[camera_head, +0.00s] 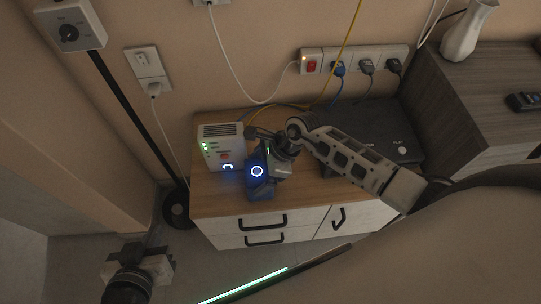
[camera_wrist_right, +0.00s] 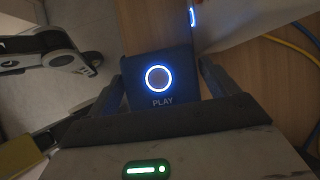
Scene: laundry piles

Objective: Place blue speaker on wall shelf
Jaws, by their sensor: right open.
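The blue speaker (camera_head: 261,187) has a glowing ring and stands near the front of the low wooden cabinet, beside the white box. No wall shelf is recognisable in view.
A white box (camera_head: 222,150) with green lights stands just left of the speaker. A dark flat device (camera_head: 385,130) lies at the back right.

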